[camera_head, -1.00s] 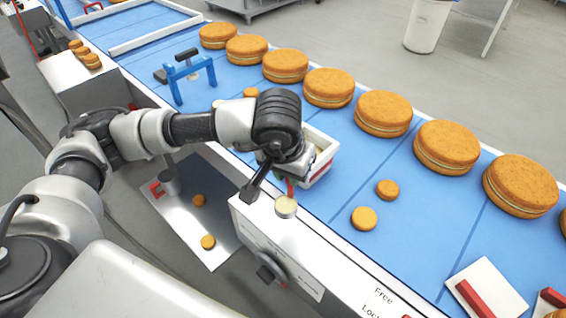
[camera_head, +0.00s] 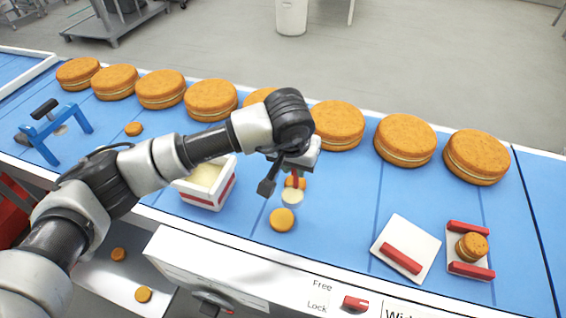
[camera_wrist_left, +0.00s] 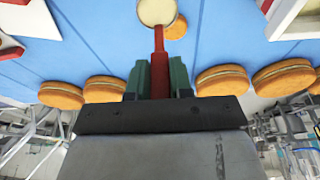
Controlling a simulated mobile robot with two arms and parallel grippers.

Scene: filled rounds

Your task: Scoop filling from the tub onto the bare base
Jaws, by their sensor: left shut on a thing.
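My left gripper (camera_head: 297,167) is shut on the red handle of a scoop (camera_head: 292,196). The scoop's round bowl holds pale filling and also shows in the left wrist view (camera_wrist_left: 157,11). The nearer base (camera_head: 282,219) looks bare. The white tub (camera_head: 205,190) with a red stripe, holding pale filling, stands left of the scoop. My right gripper is not in view.
Large filled rounds (camera_head: 400,138) line the belt's far side. A blue stand (camera_head: 52,130) is at the left. A white board with a red bar (camera_head: 405,248) and a holder with a small filled round (camera_head: 471,246) lie right. The belt between scoop and board is clear.

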